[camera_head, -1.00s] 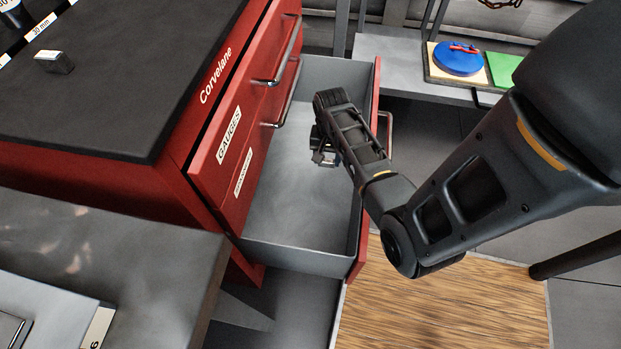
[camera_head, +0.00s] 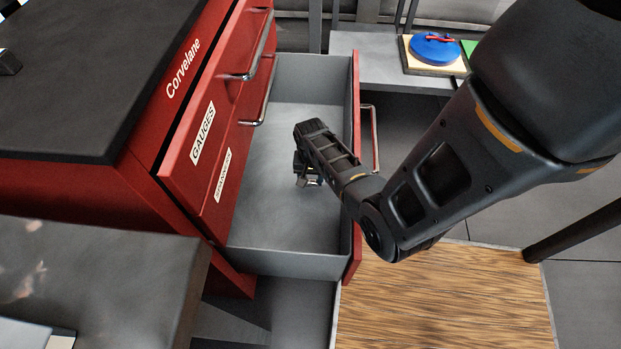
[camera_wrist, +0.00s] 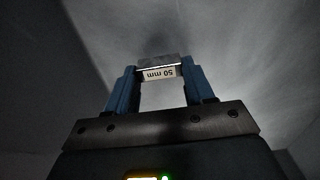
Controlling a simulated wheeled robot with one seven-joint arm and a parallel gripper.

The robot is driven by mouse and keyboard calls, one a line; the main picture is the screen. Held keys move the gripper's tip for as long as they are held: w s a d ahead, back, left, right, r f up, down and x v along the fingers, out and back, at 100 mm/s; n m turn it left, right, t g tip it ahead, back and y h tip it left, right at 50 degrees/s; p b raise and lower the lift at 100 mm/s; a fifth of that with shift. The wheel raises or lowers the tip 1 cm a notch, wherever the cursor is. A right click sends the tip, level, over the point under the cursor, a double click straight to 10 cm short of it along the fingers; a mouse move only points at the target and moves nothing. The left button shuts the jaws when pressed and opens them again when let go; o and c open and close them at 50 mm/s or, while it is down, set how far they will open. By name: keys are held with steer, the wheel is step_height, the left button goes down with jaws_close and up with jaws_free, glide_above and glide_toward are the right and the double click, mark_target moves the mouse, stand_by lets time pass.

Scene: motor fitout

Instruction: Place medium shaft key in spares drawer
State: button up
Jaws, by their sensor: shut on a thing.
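The shaft key (camera_wrist: 158,68) is a small metal block with a white label reading 50 mm, upside down in the wrist view. My gripper (camera_wrist: 157,74) is shut on it, one blue finger at each end. The open spares drawer (camera_head: 290,263) is grey inside with a red front and stands out from the red cabinet. In the head view my gripper (camera_head: 308,178) hangs inside the drawer's outline, mostly hidden under my wrist. A grey surface lies beyond the key in the wrist view; I cannot tell whether the key touches it.
Shut drawers with handles and a GAUGES label (camera_head: 203,134) rise at the left of the open drawer. A dark mat (camera_head: 80,80) covers the cabinet top, with a small block (camera_head: 8,62) at its edge. A shelf with a blue disc (camera_head: 435,48) is behind. The drawer floor looks empty.

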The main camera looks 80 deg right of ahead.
steer(key=shift+f, duration=0.35)
steer(key=shift+f+b, duration=0.2)
steer(key=shift+b, duration=0.2)
steer(key=o, duration=1.3)
